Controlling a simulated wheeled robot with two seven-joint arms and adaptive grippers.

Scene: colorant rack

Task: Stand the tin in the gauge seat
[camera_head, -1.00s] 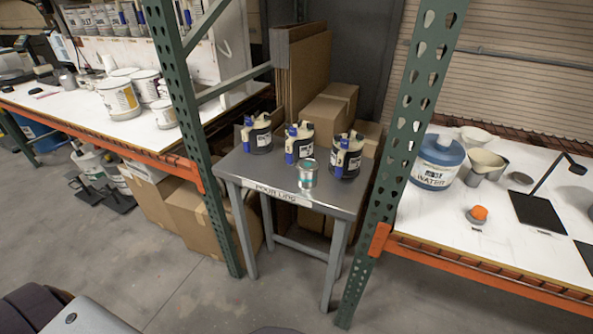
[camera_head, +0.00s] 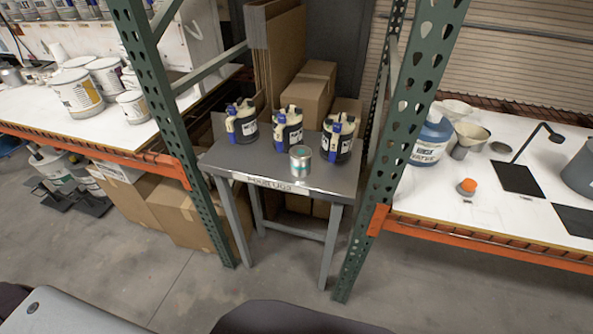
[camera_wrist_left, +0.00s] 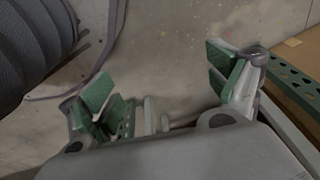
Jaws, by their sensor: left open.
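I cannot make out a gauge seat in these frames. In the left wrist view my left gripper (camera_wrist_left: 172,88) is open, its green-padded fingers wide apart with nothing between them, above bare floor. Neither gripper shows in the head view, so my left gripper is away from the tin. My right gripper is not in view.
Several dark jugs with blue handles, one here (camera_head: 288,128), stand behind the tin. Green uprights (camera_head: 405,130) flank the table. The left bench (camera_head: 50,120) holds white pails.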

